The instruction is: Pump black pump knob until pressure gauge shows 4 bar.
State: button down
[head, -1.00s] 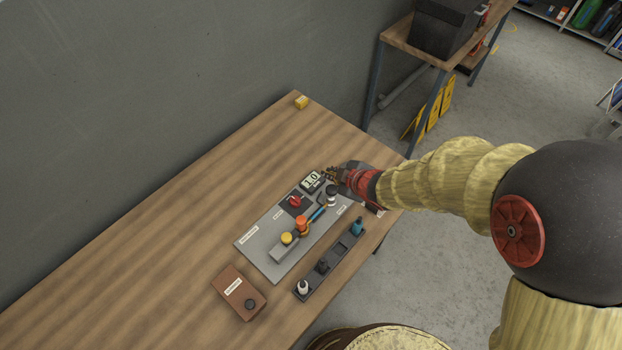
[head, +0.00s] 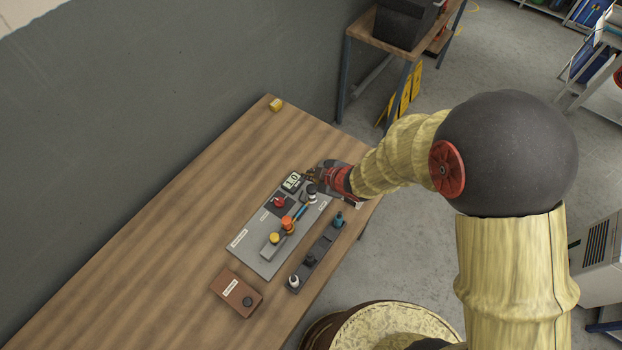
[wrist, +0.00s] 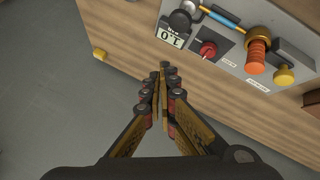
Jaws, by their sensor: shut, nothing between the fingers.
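The pressure gauge (head: 291,181) is a small digital display reading 1.0 at the far end of the grey panel (head: 262,262). It shows upside down in the wrist view (wrist: 171,37). A dark round knob (wrist: 179,20) with a pale metallic part sits beside the gauge, at the end of a blue tube; it looks like the black pump knob and also shows in the head view (head: 311,189). My gripper (head: 311,173) is above the panel's far end, close to gauge and knob. In the wrist view its fingertips (wrist: 163,68) are together, empty, apart from the knob.
A red knob (head: 279,202), an orange knob (head: 288,223) and a yellow knob (head: 274,238) stand on the panel. A dark rack (head: 322,246) holds several small parts. A brown box (head: 226,284) has a black knob. A yellow block (head: 276,105) lies at the table's far corner.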

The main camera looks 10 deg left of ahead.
jog(key=r+p, duration=0.1)
jog(key=p, duration=0.3)
jog(key=shift+s+r, duration=0.1)
jog(key=shift+r, duration=0.05)
jog(key=shift+w+a+n+t, duration=0.15)
jog(key=shift+w+a+t, duration=0.05)
jog(key=shift+w, duration=0.2)
jog(key=shift+w+a+n+t, duration=0.15)
jog(key=shift+w+t, duration=0.05)
jog(key=shift+w, duration=0.15)
jog(key=b, duration=0.5)
send_over(310, 189)
notch_tip(310, 189, down, 8)
jog(key=shift+r, duration=0.25)
jog(key=shift+f+b, duration=0.55)
jog(key=shift+f, duration=0.05)
jog(key=shift+d+f, duration=0.1)
jog(key=shift+f, duration=0.05)
